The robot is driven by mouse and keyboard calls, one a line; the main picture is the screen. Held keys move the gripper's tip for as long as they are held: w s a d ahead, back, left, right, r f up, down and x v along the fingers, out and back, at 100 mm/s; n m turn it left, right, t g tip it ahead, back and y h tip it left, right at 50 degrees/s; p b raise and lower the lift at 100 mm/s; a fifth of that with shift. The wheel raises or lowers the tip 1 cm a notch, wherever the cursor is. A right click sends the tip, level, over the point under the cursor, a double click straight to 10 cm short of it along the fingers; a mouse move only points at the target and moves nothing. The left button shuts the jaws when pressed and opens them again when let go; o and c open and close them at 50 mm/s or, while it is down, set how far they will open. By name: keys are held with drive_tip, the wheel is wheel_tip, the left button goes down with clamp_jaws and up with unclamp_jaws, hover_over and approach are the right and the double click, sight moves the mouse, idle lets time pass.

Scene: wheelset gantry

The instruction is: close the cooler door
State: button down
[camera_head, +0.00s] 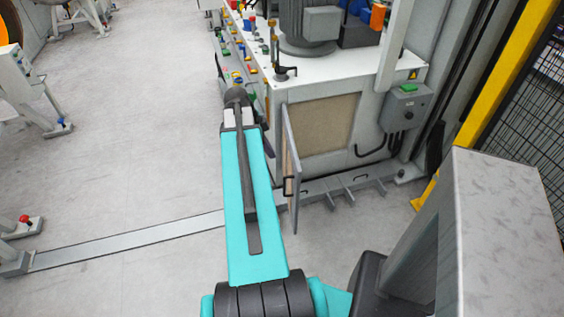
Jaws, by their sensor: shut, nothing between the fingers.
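The cooler door (291,168) is a thin grey panel, seen nearly edge-on. It stands open, swung out from the front of the white cooler cabinet (365,115). A dark handle (288,186) is on it. The cabinet's opening shows a tan grille panel (322,125), uncovered. My teal arm reaches up the picture just left of the door, with a dark wrist joint at its far end, by the cabinet's left front corner. My gripper cannot be made out beyond the wrist. I cannot tell whether the arm touches the door.
A grey electrical box (405,106) with a green top part is right of the opening. A low metal rail (140,238) crosses the floor. A yellow post (500,85) and black mesh fence (530,120) bound the right. The floor at left is mostly clear.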

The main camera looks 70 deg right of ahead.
drive_tip(key=shift+s+f, duration=0.1)
drive_tip(key=shift+f, duration=0.05)
drive_tip(key=s+d+f+p, duration=0.3)
drive_tip(key=s+f, duration=0.3)
drive_tip(key=f, duration=0.3)
drive_tip(key=shift+s+d, duration=0.3)
drive_tip(key=shift+d, duration=0.1)
idle(0.5)
